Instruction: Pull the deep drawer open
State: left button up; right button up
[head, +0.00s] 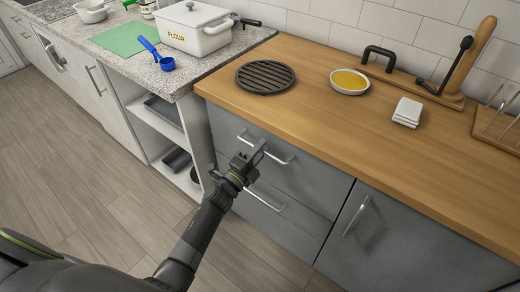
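The grey cabinet under the wooden counter has two stacked drawers at its left. The upper drawer (309,179) has a silver bar handle (284,159). The lower drawer (290,232) has its own bar handle (264,200). Both fronts look flush and closed. My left gripper (255,150) is in front of the upper drawer and overlaps its handle in the picture. I cannot tell whether it touches the handle or whether its fingers are open or shut. My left wrist hides the left end of the lower handle. My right gripper is not in view.
A grey cabinet door (385,240) with a bar handle is to the right. Open white shelves (152,118) are to the left. The wooden counter (310,110) above holds a black round trivet (265,77) and a yellow-filled dish (349,82). The floor (90,190) in front looks clear.

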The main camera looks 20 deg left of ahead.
pick_arm(q)
jog(key=shift+c, duration=0.3)
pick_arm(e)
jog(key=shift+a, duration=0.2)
pick_arm(q)
grip_shut()
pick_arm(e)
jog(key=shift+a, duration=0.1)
